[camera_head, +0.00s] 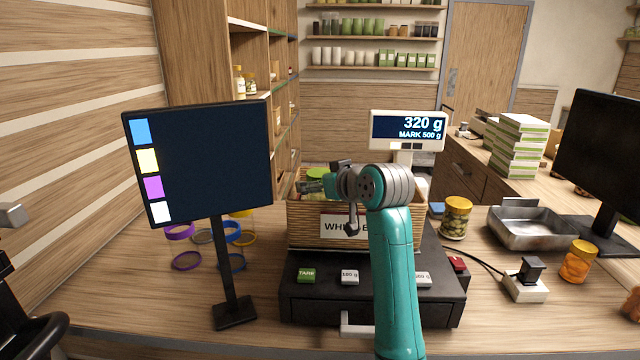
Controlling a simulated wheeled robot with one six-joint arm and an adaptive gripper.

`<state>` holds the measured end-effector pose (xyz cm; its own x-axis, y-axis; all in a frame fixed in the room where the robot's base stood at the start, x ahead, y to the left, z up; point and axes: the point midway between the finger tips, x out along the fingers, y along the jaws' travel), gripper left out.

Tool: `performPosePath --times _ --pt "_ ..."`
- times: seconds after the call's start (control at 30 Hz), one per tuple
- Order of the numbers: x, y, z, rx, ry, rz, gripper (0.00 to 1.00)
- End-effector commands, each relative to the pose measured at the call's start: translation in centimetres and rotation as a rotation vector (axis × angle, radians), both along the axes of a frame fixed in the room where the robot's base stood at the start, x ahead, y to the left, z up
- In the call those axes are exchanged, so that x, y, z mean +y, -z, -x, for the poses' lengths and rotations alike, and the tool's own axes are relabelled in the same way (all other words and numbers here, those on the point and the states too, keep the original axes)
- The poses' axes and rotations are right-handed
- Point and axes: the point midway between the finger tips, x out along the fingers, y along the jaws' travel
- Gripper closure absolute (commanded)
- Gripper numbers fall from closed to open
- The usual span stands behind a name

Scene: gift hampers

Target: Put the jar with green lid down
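A green lid (318,173) shows just above the back left of the wicker basket (300,228); the jar body under it is hidden by my arm and the basket. My gripper (312,187) is over the basket, right at the lid. Its fingers are small and partly hidden by my teal arm, so I cannot tell whether they close on the jar or whether the jar rests on anything. The basket stands on a black scale (375,300). The scale display (408,130) reads 320 g, with "MARK 500 g" below.
A dark screen with colour squares (200,160) stands at left, with coloured rings (187,261) behind it. A yellow-lidded jar (455,218), a metal tray (533,228) and an orange jar (577,262) stand to the right. A black monitor (602,160) is at far right.

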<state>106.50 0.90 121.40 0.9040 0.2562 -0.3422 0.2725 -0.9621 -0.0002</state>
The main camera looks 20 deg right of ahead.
Motion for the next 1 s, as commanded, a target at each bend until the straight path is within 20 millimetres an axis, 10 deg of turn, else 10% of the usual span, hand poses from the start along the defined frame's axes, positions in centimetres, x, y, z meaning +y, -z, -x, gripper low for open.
performPosePath --times 0.6,1.0 --pt "-2.7 -3.6 9.3 -0.003 0.002 0.000 0.09" --pt "-3.1 -4.1 10.9 0.000 0.000 0.000 0.09"
